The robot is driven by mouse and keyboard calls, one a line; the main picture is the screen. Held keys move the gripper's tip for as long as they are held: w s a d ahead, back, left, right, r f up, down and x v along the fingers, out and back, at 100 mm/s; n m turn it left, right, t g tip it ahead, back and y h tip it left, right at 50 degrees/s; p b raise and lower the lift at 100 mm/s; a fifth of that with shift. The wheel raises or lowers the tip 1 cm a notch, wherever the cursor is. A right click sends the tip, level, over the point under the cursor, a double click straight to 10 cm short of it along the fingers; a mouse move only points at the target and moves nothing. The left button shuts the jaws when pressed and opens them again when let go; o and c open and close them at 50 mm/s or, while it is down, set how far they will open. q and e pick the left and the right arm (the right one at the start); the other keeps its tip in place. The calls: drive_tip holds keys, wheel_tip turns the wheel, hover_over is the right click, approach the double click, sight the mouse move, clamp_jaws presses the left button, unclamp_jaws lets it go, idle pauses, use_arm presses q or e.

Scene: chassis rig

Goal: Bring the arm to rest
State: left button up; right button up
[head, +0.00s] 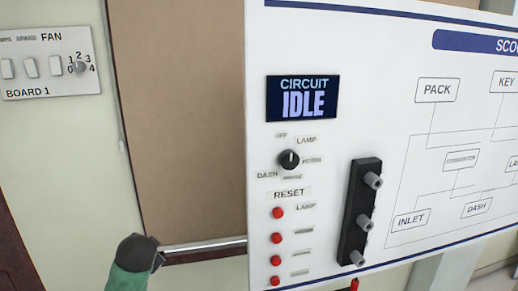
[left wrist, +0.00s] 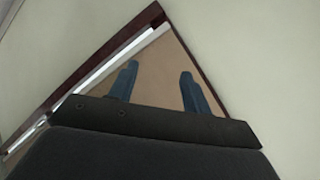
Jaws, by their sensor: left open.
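My left gripper (left wrist: 159,78) shows in the left wrist view. Its two blue-grey fingers are apart with nothing between them. Behind them are a tan panel (left wrist: 156,62), its dark red-brown frame and a pale wall; the fingers' distance from these is unclear. I cannot make out the left gripper's fingers in the head view. A rounded green and dark grey part at the head view's bottom left may belong to my arm, but I cannot tell. My right gripper is in neither view.
A white circuit board (head: 385,25) fills the right of the head view. Its display (head: 302,99) reads IDLE; a black knob (head: 289,160), red reset buttons (head: 277,213) and a black strip with grey pegs (head: 352,205) sit below. A fan switch panel (head: 45,66) hangs at left.

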use_arm(q)
drive_tip(key=s+d+f+n+g+h, duration=0.1)
drive_tip(key=s+d+f, duration=0.2)
drive_tip(key=s+f, duration=0.45)
drive_tip(key=s+d+f+n+g+h, duration=0.1)
drive_tip(key=s+d+f+g, duration=0.1)
drive_tip(key=s+f, duration=0.55)
drive_tip(key=s+d+f+n+g+h, duration=0.1)
drive_tip(key=s+d+f, duration=0.15)
drive_tip(key=s, duration=0.45)
drive_tip(key=s+d+f+n+g, duration=0.1)
drive_tip(key=s+d+f, duration=0.1)
drive_tip(key=s+f, duration=0.35)
drive_tip(key=s+d+f+g+h, duration=0.1)
drive_tip(key=s+d+f, duration=0.1)
drive_tip(key=s, duration=0.7)
drive_tip(key=s+d+f+g, duration=0.1)
drive_tip(key=s+f, duration=0.1)
drive_tip(key=f, duration=1.7)
drive_tip(key=s+d+f+g, duration=0.1)
drive_tip(key=s+d+f, duration=0.1)
drive_tip(key=f, duration=1.7)
drive_tip(key=shift+s+f, duration=0.25)
drive_tip(key=shift+s, duration=0.15)
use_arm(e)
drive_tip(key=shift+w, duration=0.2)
